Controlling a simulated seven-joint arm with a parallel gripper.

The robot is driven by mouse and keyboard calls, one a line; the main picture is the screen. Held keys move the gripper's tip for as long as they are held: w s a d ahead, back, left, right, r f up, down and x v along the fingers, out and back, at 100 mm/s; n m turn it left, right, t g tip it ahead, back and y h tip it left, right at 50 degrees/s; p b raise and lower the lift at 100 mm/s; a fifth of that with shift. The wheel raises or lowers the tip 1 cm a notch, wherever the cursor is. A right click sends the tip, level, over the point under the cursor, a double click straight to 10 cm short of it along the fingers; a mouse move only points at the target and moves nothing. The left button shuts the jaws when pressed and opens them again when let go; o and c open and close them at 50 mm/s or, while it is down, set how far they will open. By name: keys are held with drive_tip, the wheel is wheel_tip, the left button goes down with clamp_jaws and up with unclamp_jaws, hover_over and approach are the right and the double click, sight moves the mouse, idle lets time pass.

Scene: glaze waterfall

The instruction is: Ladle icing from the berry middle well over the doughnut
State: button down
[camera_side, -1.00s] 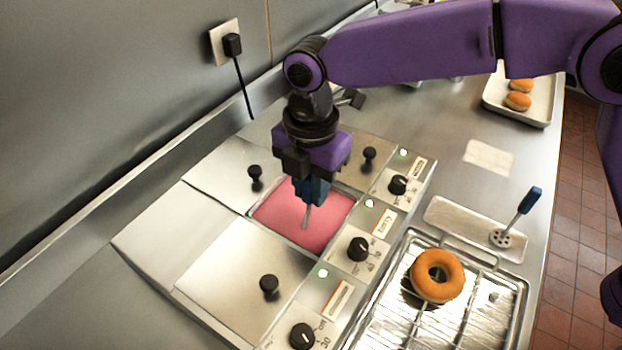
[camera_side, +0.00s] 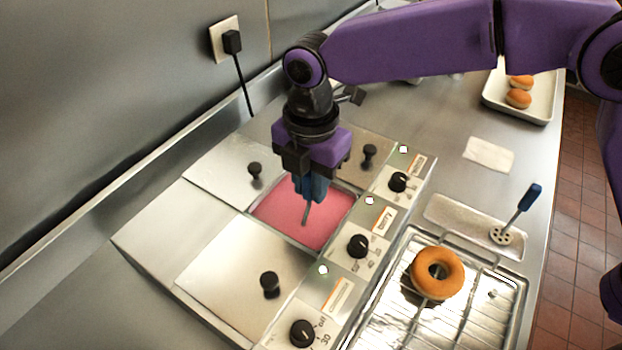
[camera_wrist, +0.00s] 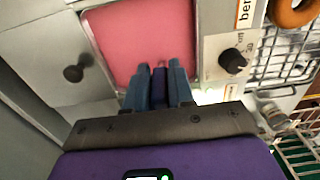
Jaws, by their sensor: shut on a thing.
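The berry middle well (camera_side: 335,232) is open and holds pink icing, which also fills the top of the wrist view (camera_wrist: 140,35). My gripper (camera_side: 311,190) is above the well with its blue fingers pointing down. In the wrist view my gripper (camera_wrist: 160,80) is shut on a dark blue handle (camera_wrist: 160,88). A thin grey ladle stem (camera_side: 306,214) runs down from the fingers to the icing. The ladle's bowl is hidden, apparently under the icing. The doughnut (camera_side: 437,272), a plain golden ring, lies on a wire rack (camera_side: 385,320) at the right.
Lidded wells with black knobs (camera_side: 269,284) lie on both sides of the berry well. Control dials (camera_side: 358,246) line its right side. A blue-handled slotted tool (camera_side: 522,208) stands on a small tray. A tray of doughnuts (camera_side: 545,108) is at the back right.

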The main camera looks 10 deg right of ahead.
drive_tip(key=shift+r, duration=4.05)
drive_tip(key=shift+r, duration=0.5)
drive_tip(key=w+d+r+m, duration=0.3)
drive_tip(key=w+d+m, duration=0.25)
drive_tip(key=d, duration=0.55)
drive_tip(key=w+d+r+m, duration=0.2)
drive_tip(key=w+d+m, duration=0.3)
drive_tip(key=d, duration=0.5)
drive_tip(key=s+d+m, duration=0.2)
drive_tip(key=d+m, duration=0.4)
drive_tip(key=d, duration=0.3)
drive_tip(key=s+d+m, duration=0.2)
drive_tip(key=d+m, duration=0.3)
drive_tip(key=d, duration=0.4)
drive_tip(key=s+d+f+m, duration=0.1)
drive_tip(key=s+d+m, duration=0.3)
drive_tip(key=d+m, duration=0.25)
wheel_tip(320, 180, down, 13)
drive_tip(key=n, duration=0.1)
drive_tip(key=shift+r, duration=0.2)
